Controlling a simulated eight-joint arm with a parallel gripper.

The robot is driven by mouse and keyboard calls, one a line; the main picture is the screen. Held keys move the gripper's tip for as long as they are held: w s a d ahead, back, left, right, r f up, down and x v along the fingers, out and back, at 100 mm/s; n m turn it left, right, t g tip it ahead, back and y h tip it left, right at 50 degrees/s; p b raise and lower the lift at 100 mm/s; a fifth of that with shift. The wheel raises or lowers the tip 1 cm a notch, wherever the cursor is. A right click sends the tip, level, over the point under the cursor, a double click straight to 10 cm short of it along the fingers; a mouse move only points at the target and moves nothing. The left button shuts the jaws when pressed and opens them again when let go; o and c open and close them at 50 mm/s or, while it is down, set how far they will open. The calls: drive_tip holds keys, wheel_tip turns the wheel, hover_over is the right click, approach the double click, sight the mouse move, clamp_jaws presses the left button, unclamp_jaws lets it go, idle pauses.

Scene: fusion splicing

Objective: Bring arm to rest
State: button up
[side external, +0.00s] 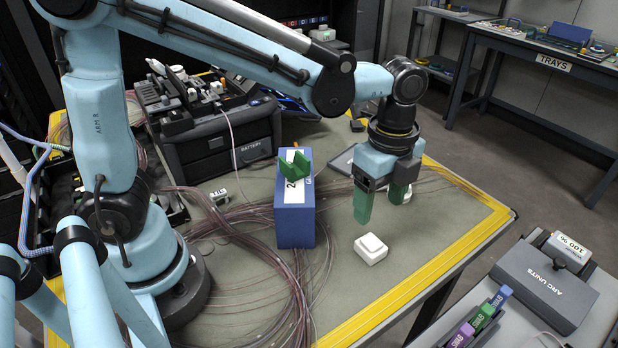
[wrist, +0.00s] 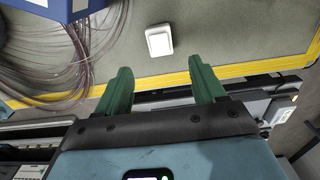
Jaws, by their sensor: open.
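My gripper (side external: 381,205) hangs from the blue arm above the right part of the work table, with its green fingers pointing down. In the wrist view the two green fingers (wrist: 162,88) are spread apart with nothing between them. A small white block with a raised top (side external: 371,248) lies on the table just below and in front of the fingers in the side view. It also shows in the wrist view (wrist: 159,41), beyond the fingertips and apart from them.
A blue box (side external: 295,215) with a green cradle (side external: 294,173) on top stands left of my gripper. Loose fibres (side external: 250,235) spread around it. A black battery case (side external: 223,140) stands behind. Yellow tape (side external: 420,275) marks the table edge; an arc units box (side external: 545,283) is at lower right.

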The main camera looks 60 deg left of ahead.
sight(372, 241)
wheel_tip(372, 241, down, 10)
drive_tip(key=shift+f, duration=0.25)
drive_tip(key=shift+r, duration=0.1)
idle(0.5)
wheel_tip(372, 241, up, 12)
wheel_tip(372, 241, down, 12)
drive_tip(key=shift+f, duration=0.2)
drive_tip(key=r, duration=0.5)
drive_tip(key=shift+s+d, duration=0.2)
drive_tip(key=shift+s, duration=0.05)
drive_tip(key=s+d+r, duration=0.7)
drive_tip(key=s, duration=0.2)
drive_tip(key=s+a+f, duration=0.4)
drive_tip(key=s+a, duration=0.2)
drive_tip(key=a, duration=0.1)
drive_tip(key=shift+s+a, duration=0.2)
drive_tip(key=shift+s, duration=0.05)
idle(0.7)
